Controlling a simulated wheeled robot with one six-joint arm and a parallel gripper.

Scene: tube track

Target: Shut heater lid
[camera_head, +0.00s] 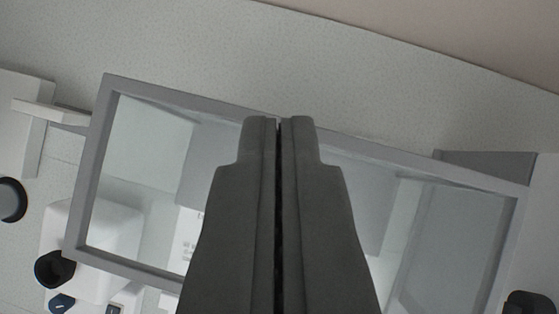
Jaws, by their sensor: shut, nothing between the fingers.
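The heater lid appears to be the grey rectangular frame with clear panes (97,160). It spans most of the head camera view and sits tilted in the picture, its left end higher than its right. My gripper (279,120) is shut and empty, pointing up the picture from the bottom middle. Its fingertips overlap the lid's upper bar; I cannot tell whether they touch it. The gripper hides the middle of the lid. Pale box-like shapes show through the panes.
A white device with a black knob (54,269) stands at the lower left. A dark round part (10,200) shows at the left edge, and another dark part (527,303) at the lower right. The speckled pale surface (220,50) above the frame is clear.

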